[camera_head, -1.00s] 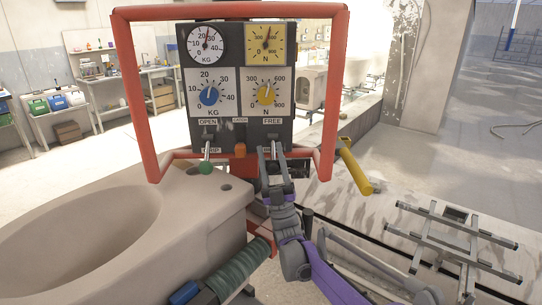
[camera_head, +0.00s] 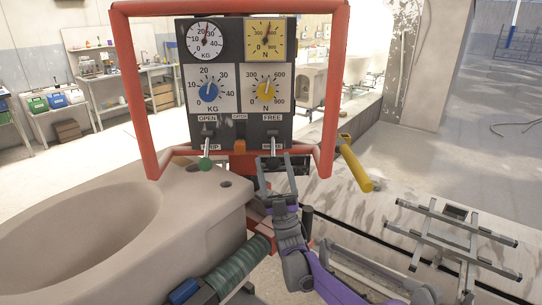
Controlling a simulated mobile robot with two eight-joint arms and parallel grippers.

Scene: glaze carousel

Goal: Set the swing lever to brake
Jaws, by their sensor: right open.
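The control panel (camera_head: 237,115) stands upright inside a red frame. At its lower right is the swing lever (camera_head: 273,143), a thin metal rod below the FREE label (camera_head: 272,118). It points downward, over the partly covered lower label. Its end is hard to make out near my fingers. My right gripper (camera_head: 273,162) is open, just below and in front of the lever, with a finger to each side. I cannot tell if it touches the lever. My left gripper is not in view.
A large beige basin (camera_head: 220,225) fills the lower left. A yellow handle (camera_head: 355,168) juts from the red frame (camera_head: 334,100) at right.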

